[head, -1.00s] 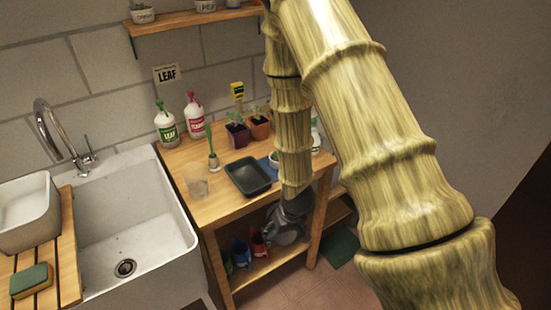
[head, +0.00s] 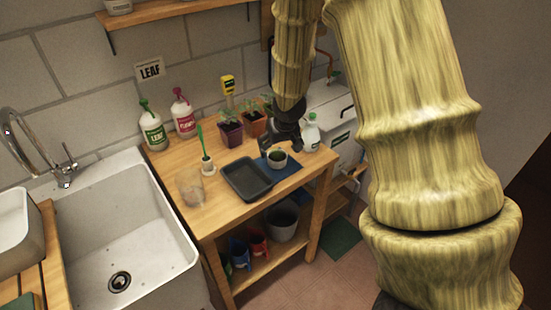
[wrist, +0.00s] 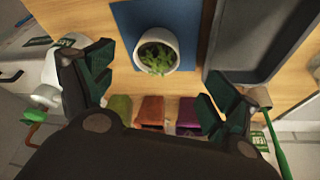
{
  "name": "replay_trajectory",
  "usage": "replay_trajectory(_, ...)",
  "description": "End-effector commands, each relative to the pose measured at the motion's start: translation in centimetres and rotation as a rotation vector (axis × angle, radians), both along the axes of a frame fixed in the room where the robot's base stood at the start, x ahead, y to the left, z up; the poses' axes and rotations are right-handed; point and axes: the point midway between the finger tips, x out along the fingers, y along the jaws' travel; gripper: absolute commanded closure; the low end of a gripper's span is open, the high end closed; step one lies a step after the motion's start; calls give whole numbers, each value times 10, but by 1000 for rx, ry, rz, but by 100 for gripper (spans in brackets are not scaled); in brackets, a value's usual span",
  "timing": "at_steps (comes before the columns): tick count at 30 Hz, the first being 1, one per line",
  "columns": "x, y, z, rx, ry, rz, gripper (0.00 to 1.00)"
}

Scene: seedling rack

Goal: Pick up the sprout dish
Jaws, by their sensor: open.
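The sprout dish (head: 277,158) is a small white bowl with green sprouts, upright on a blue mat (head: 287,172) on the wooden table. In the wrist view the dish (wrist: 141,53) lies ahead of my gripper (wrist: 157,78), roughly centred between its fingers. The fingers are spread wide and hold nothing. In the head view my gripper (head: 287,131) is dark and hangs above the table, close behind the dish. Its fingertips are hard to make out there, and I cannot tell its exact height above the dish.
A dark tray (head: 248,180) lies left of the dish. A white spray bottle (head: 311,132) stands close to its right. Potted seedlings (head: 230,132) stand behind. A glass (head: 190,188) and a brush (head: 205,158) are farther left. A grey bucket (head: 283,221) is on the shelf below.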

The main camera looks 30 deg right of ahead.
Motion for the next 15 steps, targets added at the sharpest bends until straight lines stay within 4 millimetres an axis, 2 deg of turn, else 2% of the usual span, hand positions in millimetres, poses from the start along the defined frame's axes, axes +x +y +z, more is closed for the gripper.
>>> replay_trajectory(9,11,-3,-25,0,1,2,12)
replay_trajectory(15,14,-2,-30,0,0,4,12)
